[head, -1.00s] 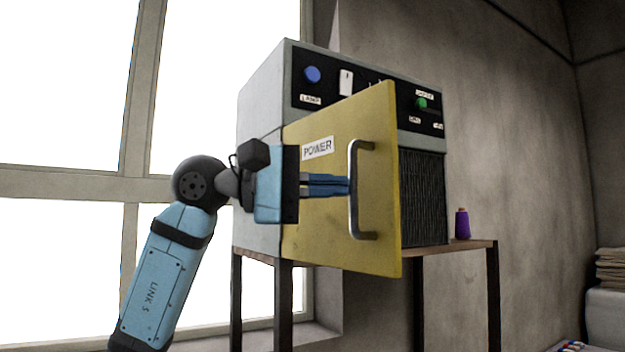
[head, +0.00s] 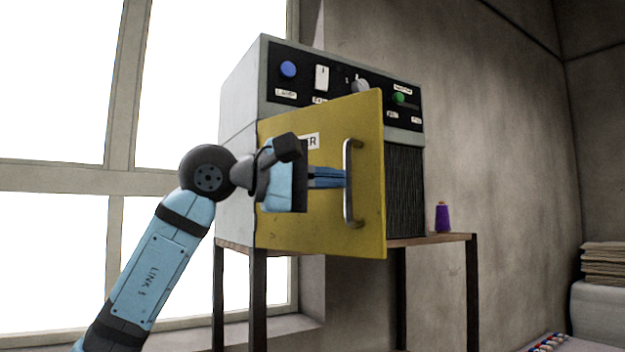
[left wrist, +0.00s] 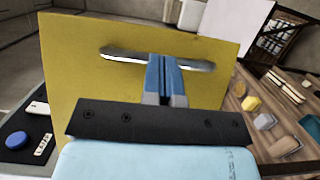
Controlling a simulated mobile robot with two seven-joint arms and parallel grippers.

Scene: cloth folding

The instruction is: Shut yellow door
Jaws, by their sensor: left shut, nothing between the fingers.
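The yellow door (head: 330,225) of a grey cabinet (head: 237,130) stands open at an angle, hinged on its left edge. It has a metal bar handle (head: 350,205) near its free right edge and a partly hidden label. My left gripper (head: 343,178) is shut and empty in front of the door, its blue fingertips at or very near the handle; contact is unclear. In the left wrist view the shut fingers (left wrist: 163,62) reach toward the handle (left wrist: 120,52) across the yellow door (left wrist: 75,75). My right gripper is out of view.
A dark panel (head: 330,90) with a blue button, switch, knob and green button runs above the door. The cabinet sits on a wooden table (head: 440,239) with dark legs. A purple bottle-like item (head: 442,217) stands at its right. Folded cloths (head: 603,263) lie at far right.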

